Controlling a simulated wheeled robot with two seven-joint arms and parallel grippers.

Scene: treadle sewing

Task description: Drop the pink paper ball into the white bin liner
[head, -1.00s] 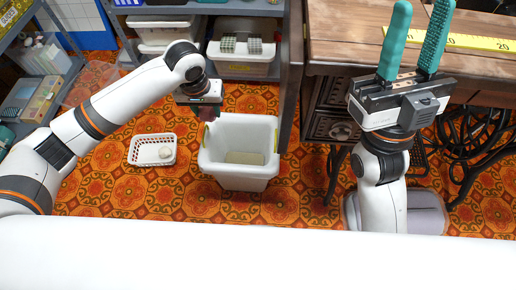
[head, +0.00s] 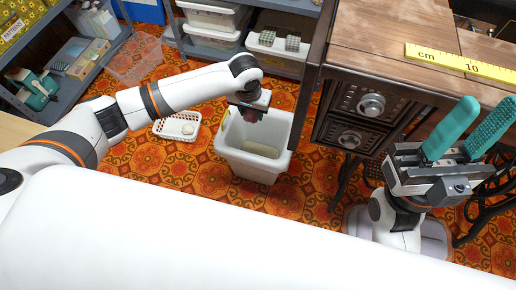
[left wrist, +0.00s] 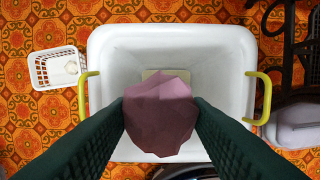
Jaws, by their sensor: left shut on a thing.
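A crumpled pink paper ball (left wrist: 160,115) is held between the dark green fingers of my left gripper (left wrist: 160,117). In the left wrist view it hangs in front of the white bin liner (left wrist: 170,34), over its near middle, and hides part of the inside. In the head view my left gripper (head: 250,114) is at the back of the white bin liner (head: 248,168), with the ball dark and mostly hidden below it. The liner is an upright white tub with yellow-green side handles. A beige patch shows at its bottom. My right gripper (head: 488,104) is open and empty, teal fingers upward.
A small white basket (head: 176,126) with a pale item stands left of the liner on the orange patterned floor. A wooden sewing table (head: 385,55) with drawers stands to the right. Shelves with white boxes (head: 215,14) are behind. A grey-white container (left wrist: 297,122) is right of the liner.

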